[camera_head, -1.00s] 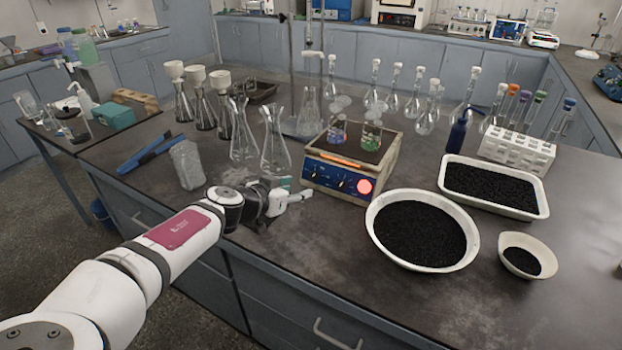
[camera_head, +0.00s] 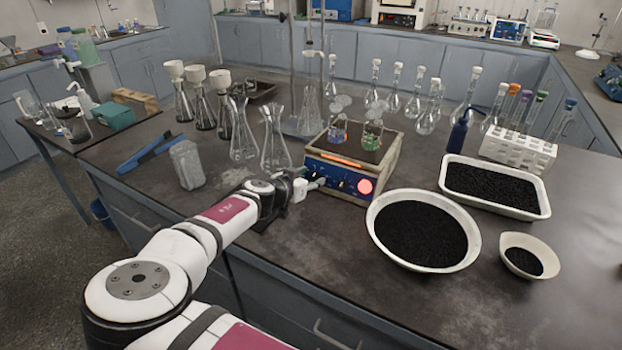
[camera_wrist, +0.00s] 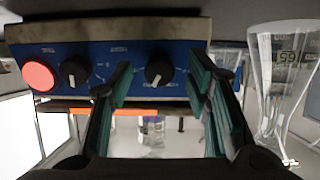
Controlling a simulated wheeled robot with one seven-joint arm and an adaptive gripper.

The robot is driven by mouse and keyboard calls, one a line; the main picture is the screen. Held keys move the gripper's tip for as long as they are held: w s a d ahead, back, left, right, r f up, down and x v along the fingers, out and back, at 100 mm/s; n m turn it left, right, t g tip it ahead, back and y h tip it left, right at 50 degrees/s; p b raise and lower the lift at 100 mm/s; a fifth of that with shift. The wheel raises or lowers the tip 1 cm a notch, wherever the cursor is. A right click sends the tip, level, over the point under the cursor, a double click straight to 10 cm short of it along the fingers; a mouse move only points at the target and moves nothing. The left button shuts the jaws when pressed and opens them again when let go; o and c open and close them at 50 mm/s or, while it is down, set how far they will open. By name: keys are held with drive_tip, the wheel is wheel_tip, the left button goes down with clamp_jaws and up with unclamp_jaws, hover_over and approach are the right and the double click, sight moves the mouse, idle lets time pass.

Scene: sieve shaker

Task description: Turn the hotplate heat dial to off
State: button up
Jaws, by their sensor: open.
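The hotplate (camera_head: 385,172) has a blue front panel with a lit red round light (camera_head: 365,186) and two black dials. The dial nearer the light (camera_head: 342,184) is in the clear. The other dial (camera_wrist: 159,72) shows between my open gripper fingers in the wrist view, its white mark pointing down in that picture. I cannot read the labels to tell which is the heat dial. My gripper (camera_wrist: 160,84) faces the panel, fingers on either side of that dial; contact is unclear. In the head view my gripper (camera_head: 316,184) is at the panel's left part.
Two flasks with coloured liquid (camera_head: 371,136) stand on the hotplate. Glass flasks (camera_head: 275,150) stand close on its left. A white bowl of black grains (camera_head: 424,262) is close on its right.

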drive_tip(key=shift+w+d+f, duration=0.2)
drive_tip(key=shift+w+d, duration=0.1)
drive_tip(key=shift+w, duration=0.15)
clamp_jaws()
